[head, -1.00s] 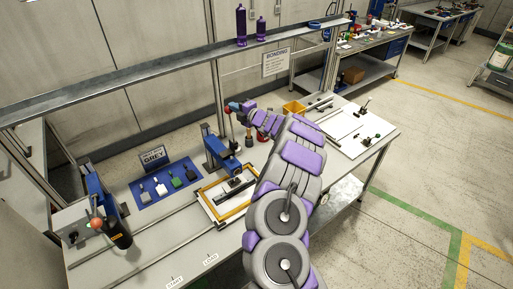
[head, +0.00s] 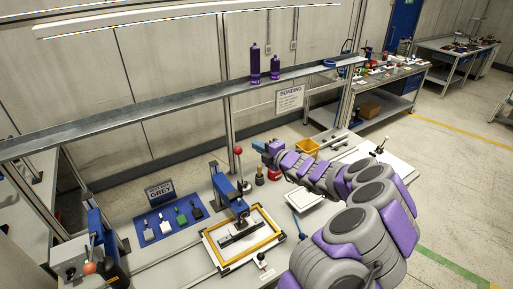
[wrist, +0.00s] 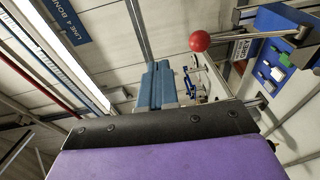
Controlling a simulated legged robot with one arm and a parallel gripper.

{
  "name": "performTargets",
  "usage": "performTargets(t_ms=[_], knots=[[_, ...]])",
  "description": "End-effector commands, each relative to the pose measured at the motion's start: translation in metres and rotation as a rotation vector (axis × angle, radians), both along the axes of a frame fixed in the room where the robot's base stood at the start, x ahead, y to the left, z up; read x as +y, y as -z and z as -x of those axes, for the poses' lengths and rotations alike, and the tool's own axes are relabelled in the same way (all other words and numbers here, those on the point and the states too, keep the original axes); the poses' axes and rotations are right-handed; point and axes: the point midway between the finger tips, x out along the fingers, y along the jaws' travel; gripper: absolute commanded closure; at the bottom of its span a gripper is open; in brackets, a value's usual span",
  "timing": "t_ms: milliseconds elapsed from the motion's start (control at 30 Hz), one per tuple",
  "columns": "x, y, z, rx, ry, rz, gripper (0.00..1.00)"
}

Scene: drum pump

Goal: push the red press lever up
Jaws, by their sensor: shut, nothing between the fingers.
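The red press lever is a rod with a red ball knob (head: 238,150) on top of the blue press (head: 222,187).
A yellow-framed fixture (head: 242,238) lies on the bench in front of the press. A blue mat (head: 170,222) with several small blocks lies to its left. A shelf (head: 185,111) with purple bottles (head: 255,66) runs above the bench. A yellow bin (head: 306,147) stands behind my arm.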

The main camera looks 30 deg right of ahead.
Motion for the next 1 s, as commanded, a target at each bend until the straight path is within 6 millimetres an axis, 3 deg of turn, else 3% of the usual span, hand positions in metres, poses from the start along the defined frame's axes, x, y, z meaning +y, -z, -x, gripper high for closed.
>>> performTargets(t_ms=[100,333,1000], knots=[[-0.004,-0.013,0.017,-0.004,0.001,0.0,1.0],[-0.02,-0.023,0.038,-0.001,0.004,-0.006,1.0],[-0.012,-0.028,0.041,0.001,0.0,-0.002,1.0]])
